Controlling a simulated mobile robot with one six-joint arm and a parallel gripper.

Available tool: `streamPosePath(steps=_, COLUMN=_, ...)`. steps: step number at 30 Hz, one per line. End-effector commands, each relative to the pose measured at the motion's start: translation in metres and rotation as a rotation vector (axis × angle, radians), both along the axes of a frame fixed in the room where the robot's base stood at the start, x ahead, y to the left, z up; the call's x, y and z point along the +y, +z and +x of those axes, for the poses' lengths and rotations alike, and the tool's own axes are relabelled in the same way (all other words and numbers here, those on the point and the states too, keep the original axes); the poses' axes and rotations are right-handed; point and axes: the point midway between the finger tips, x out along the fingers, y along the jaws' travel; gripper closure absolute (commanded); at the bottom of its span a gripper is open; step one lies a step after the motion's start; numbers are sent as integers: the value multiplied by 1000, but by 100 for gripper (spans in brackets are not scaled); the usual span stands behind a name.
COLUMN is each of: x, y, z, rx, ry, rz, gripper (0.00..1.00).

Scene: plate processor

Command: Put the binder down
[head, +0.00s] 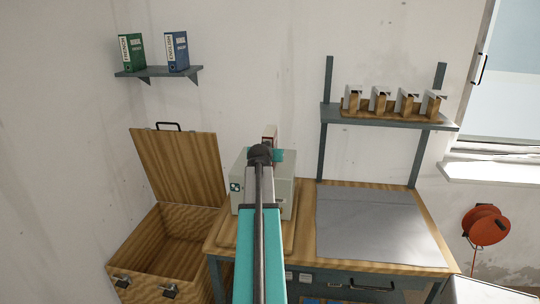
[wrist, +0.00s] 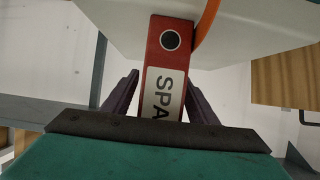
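A red binder (wrist: 167,60) with a white label reading "SPA" stands between the two fingers of my gripper (wrist: 161,105) in the wrist view. The fingers lie against its sides, and its lower end is hidden behind my gripper's body. In the head view the binder's top (head: 269,132) shows just beyond the end of my arm, above a pale box-shaped machine (head: 281,199). My arm hides the rest of it, and my gripper's fingers cannot be made out there.
A wall shelf (head: 158,72) at upper left holds a green binder (head: 132,52) and a blue binder (head: 176,51), with free room between them. An open wooden chest (head: 150,276) stands left of the workbench (head: 305,257). A rack shelf (head: 390,116) at right holds several blocks.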

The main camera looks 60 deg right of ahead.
Motion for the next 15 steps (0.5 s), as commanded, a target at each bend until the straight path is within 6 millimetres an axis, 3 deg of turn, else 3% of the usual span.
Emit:
streamPosePath(steps=8, x=0, y=4, z=0, rx=0, ry=0, rz=0, gripper=47)
streamPosePath(steps=15, x=17, y=10, z=-5, rx=-1, ry=0, rz=-2, gripper=47)
